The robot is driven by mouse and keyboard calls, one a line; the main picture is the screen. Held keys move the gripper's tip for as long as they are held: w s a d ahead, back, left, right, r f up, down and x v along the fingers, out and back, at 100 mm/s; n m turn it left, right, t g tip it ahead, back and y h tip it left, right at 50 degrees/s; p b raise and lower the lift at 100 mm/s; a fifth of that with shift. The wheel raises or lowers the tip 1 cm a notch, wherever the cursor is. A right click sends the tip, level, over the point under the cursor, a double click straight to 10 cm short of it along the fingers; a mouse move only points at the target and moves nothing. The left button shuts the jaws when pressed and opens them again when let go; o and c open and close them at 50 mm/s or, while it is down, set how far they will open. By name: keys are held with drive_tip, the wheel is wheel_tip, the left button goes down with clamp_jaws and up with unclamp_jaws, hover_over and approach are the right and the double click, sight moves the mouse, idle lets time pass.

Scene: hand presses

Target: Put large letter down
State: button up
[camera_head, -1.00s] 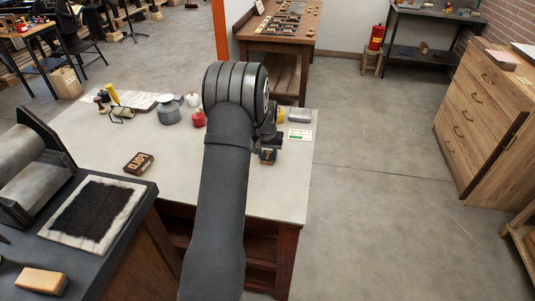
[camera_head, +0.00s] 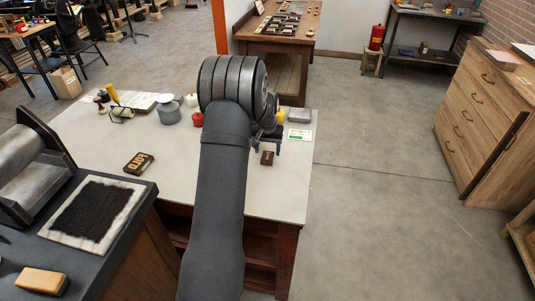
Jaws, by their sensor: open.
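A small dark brown block (camera_head: 267,158), which looks like the large letter, rests on the pale table top (camera_head: 225,190) near its right side. Its face is too small to read clearly. My gripper (camera_head: 268,151) is open just above and behind the block, its two dark fingers apart and pointing down. The block looks free of the fingers. My thick dark arm hides the middle of the table and part of the wrist.
A longer brown block with pale raised letters (camera_head: 139,163) lies at left on the table. A grey pot (camera_head: 168,112), a red item (camera_head: 197,119) and a grey box (camera_head: 298,115) stand at the back. An inked pad (camera_head: 92,210) lies on the dark bench at left.

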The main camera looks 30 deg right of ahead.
sight(268, 156)
wheel_tip(268, 156, up, 9)
drive_tip(key=shift+s+a, duration=0.35)
drive_tip(key=shift+s, duration=0.05)
drive_tip(key=f, duration=0.8)
drive_tip(key=w+d+f, duration=0.1)
drive_tip(key=f, duration=0.3)
drive_tip(key=shift+f, duration=0.2)
wheel_tip(268, 156, up, 3)
drive_tip(key=shift+f, duration=0.2)
drive_tip(key=shift+r, duration=0.7)
